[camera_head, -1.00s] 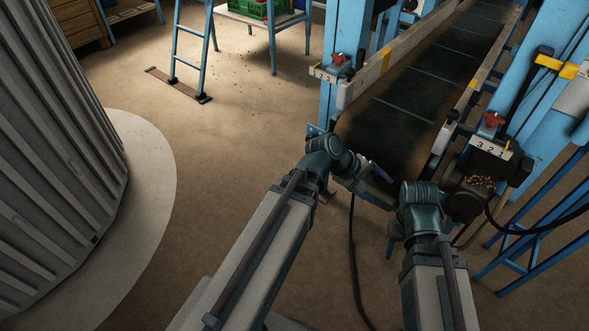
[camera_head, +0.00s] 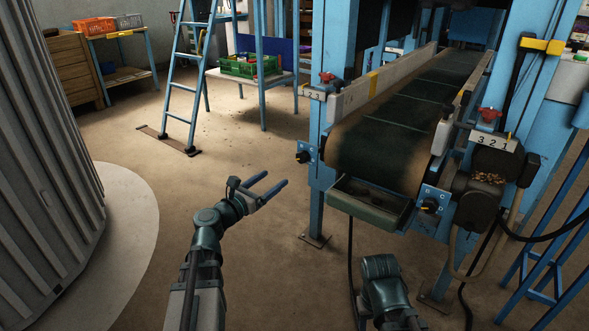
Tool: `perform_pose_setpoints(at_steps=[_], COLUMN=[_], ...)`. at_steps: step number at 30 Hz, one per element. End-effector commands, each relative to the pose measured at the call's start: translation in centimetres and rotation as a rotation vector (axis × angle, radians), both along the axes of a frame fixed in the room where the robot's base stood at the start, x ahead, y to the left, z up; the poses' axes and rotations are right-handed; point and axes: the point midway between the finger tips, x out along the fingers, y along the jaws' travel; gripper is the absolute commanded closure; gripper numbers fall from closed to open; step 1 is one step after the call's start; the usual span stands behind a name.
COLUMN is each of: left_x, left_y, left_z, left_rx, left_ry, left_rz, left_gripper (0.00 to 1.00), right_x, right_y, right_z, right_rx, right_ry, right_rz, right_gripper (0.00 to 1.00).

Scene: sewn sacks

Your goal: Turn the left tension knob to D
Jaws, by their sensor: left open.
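The left black knob (camera_head: 303,157) sits on a small blue plate at the left front corner of the conveyor. Marks around it are too small to read, so I cannot tell its setting. A similar black knob (camera_head: 430,206) sits on a blue plate at the right front corner. My left gripper (camera_head: 274,180) is open and empty, below and left of the left knob and apart from it. Its two blue fingers point right, toward the conveyor frame. My right arm shows at the bottom, right of centre; its gripper is not visible.
Red knobs stand by numbered plates at the left (camera_head: 326,77) and right (camera_head: 489,114) of the belt (camera_head: 390,135). A tray (camera_head: 370,205) juts out under the belt end. A blue post (camera_head: 317,200) stands below the left knob. Open floor lies left of it.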

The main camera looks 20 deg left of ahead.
Motion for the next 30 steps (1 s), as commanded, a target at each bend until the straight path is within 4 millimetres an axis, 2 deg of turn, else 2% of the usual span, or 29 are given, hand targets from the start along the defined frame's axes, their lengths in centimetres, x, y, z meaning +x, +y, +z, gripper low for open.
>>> perform_pose_setpoints(at_steps=[5,15,21,30], left_x=[1.2,7.7,10.8,12.9], left_y=[-0.4,-2.7,-3.9,-4.8], left_z=[0.1,0.0,0.0,0.0], left_rx=[0.002,0.004,0.005,0.005], left_ry=[0.0,0.001,0.0,0.0], left_rz=[-0.004,-0.005,-0.006,-0.004], left_gripper=[0.21,0.21,0.21,0.21], right_x=[0.0,0.0,0.0,0.0], right_y=[0.0,0.0,0.0,0.0], right_z=[0.1,0.1,0.1,0.1], right_rx=[0.0,0.0,0.0,0.0], right_ry=[0.0,0.0,0.0,0.0], right_rz=[0.0,0.0,0.0,0.0], right_gripper=[0.5,0.5,0.5,0.5])
